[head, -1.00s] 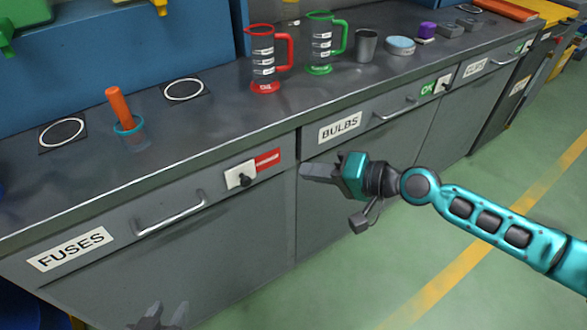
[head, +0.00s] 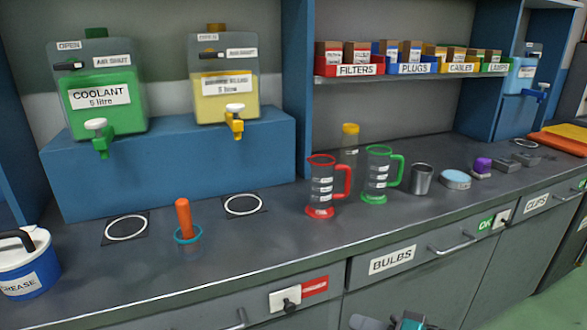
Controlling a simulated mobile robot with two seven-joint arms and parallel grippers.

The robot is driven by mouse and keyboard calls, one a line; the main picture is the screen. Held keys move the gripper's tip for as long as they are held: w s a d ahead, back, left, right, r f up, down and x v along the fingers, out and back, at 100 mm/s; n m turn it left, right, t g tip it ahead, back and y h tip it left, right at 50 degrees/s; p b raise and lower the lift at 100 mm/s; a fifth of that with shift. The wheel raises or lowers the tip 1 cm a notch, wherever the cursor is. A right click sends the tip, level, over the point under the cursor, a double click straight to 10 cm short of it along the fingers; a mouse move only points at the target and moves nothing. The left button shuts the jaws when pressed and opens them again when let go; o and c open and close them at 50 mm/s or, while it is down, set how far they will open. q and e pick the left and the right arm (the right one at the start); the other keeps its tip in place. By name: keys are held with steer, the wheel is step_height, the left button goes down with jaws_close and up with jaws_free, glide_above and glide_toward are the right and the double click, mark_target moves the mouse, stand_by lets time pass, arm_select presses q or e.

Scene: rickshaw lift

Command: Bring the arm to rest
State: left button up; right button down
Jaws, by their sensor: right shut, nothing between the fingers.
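My right gripper (head: 388,322) shows at the bottom edge, in front of the BULBS drawer (head: 392,259). Only its top is in view, with the fingers pointing left and a teal part of the wrist behind them. It is shut with nothing held, and it is apart from the drawer handle and the counter. The rest of the right arm is below the picture. My left gripper is not in view.
The grey counter (head: 262,237) carries a red jug (head: 321,187), a green jug (head: 377,175), a metal cup (head: 421,179), an orange-handled tool in a clear cup (head: 187,227) and a grease tub (head: 25,265). COOLANT (head: 100,98) and yellow (head: 224,82) tanks stand behind.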

steer(key=s+d+f+n+t+h+p, duration=0.1)
steer(key=s+d+f+n+h+p, duration=0.1)
steer(key=s+f+n+h, duration=0.3)
steer(key=s+d+f+h, duration=0.1)
steer(key=s+f+h, duration=0.2)
steer(key=s+f, duration=0.3)
steer(key=shift+s+d+f, duration=0.2)
steer(key=shift+s, duration=0.7)
